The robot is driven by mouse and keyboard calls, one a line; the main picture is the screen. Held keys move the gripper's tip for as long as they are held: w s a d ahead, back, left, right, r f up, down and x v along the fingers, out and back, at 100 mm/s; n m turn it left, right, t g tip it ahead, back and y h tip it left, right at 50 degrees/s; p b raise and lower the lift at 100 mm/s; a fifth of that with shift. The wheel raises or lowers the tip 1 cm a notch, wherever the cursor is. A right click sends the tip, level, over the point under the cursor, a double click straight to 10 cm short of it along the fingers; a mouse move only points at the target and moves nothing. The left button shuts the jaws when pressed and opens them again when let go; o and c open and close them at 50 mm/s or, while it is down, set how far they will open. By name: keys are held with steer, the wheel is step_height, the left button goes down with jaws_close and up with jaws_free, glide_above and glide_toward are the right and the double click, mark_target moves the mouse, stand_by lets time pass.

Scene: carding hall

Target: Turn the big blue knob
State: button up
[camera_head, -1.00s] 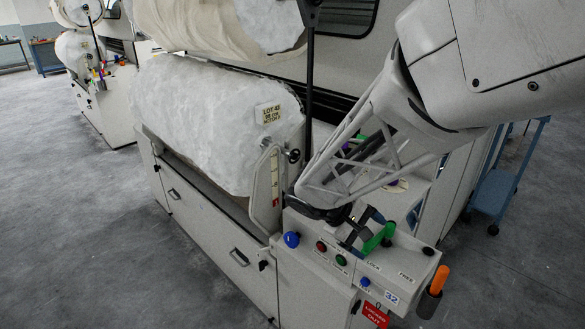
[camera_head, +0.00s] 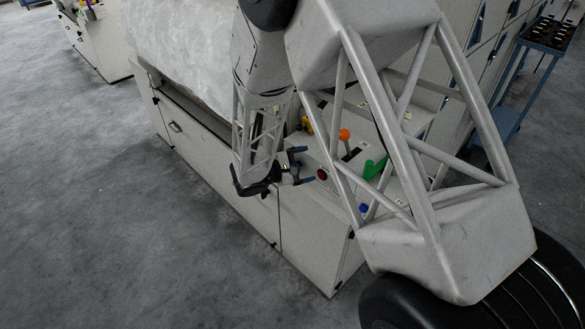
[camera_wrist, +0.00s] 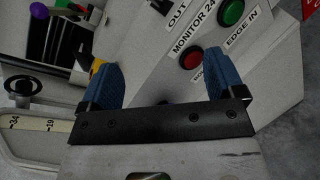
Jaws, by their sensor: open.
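My gripper (camera_head: 300,165) is in the head view at the near left end of the machine's control panel, just left of the red button (camera_head: 322,174). Its two blue-padded fingers are apart with nothing held between them. In the wrist view my gripper (camera_wrist: 162,80) has its open fingers over the pale panel, with the red button (camera_wrist: 192,58) beyond the gap. The big blue knob cannot be made out now in either view. A smaller blue button (camera_head: 364,208) shows farther right on the panel.
A green button (camera_wrist: 231,12) sits beyond the red one. Green (camera_head: 375,168) and orange (camera_head: 344,134) handles rise from the panel. A scale plate (camera_wrist: 38,124) and black knob (camera_wrist: 22,87) are at the wrist view's left. Open floor (camera_head: 90,220) lies left.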

steer(key=w+a+f+n+t+y, duration=0.1)
steer(key=a+f+n+t, duration=0.3)
steer(key=a+f, duration=0.5)
steer(key=shift+w+a+f+n+t, duration=0.15)
steer(key=shift+w+f+n+t, duration=0.2)
steer(key=shift+w+t, duration=0.45)
steer(key=shift+w, duration=0.1)
steer(key=shift+x, duration=3.85)
steer(key=shift+f, duration=0.1)
steer(key=shift+c, duration=0.3)
steer(key=c, duration=0.9)
steer(key=shift+o, duration=0.2)
